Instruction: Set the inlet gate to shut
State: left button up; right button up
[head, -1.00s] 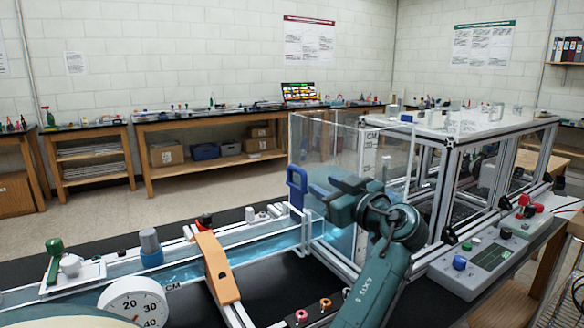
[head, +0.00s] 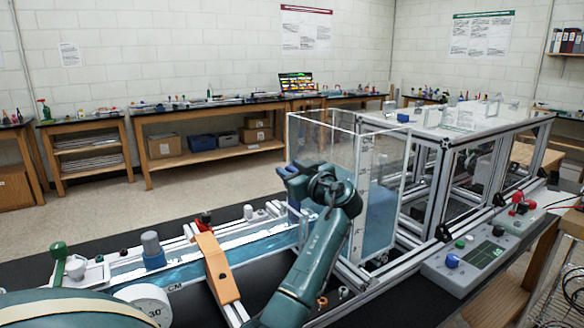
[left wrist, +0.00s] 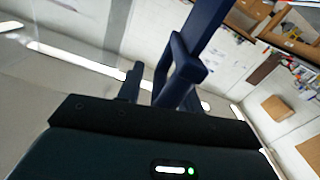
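The inlet gate (head: 293,198) shows as a small blue piece at the tank end of the water channel. Most of its blue handle is hidden behind my left gripper. My left gripper (head: 287,178) is just above and in front of it, with its fingers apart and pointing left. In the left wrist view, dark blue bars and a loop stand close beyond the gripper body. I cannot tell there which parts are fingers and which are handle, or whether they touch. How far the gate is raised is hidden. My right gripper is not in view.
The clear tank (head: 375,200) stands right of my left arm. An orange bridge (head: 217,265) crosses the channel (head: 190,274). A control panel (head: 472,262) is at the right.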

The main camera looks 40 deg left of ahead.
pick_arm(q)
jog(key=shift+c, duration=0.3)
grip_shut()
dwell(0.3)
